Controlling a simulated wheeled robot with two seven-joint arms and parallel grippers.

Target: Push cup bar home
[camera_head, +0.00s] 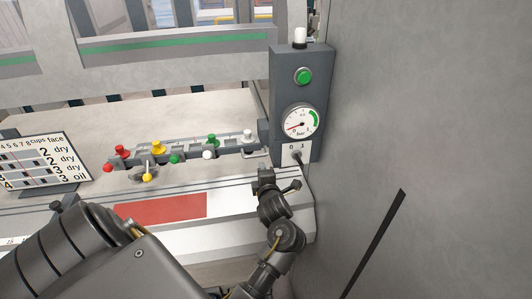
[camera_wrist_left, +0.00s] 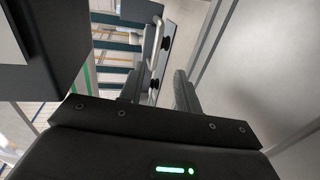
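The cup bar (camera_head: 191,155) is a dark bar lying across the machine table, with coloured cups and knobs in red, yellow, green and white along it. Its right end lies close to the grey control box (camera_head: 285,80). My left gripper (camera_head: 265,176) is just below the bar's right end, in front of the box; I cannot tell whether it touches anything. In the left wrist view its two fingers (camera_wrist_left: 160,88) stand apart with nothing visible held between them. My right gripper is not in view.
The control box carries a green button (camera_head: 303,76), a gauge (camera_head: 301,123) and a 0/1 switch (camera_head: 297,154). A grey wall (camera_head: 440,150) closes the right side. A sign (camera_head: 40,162) stands at left. A red patch (camera_head: 160,208) marks the table front.

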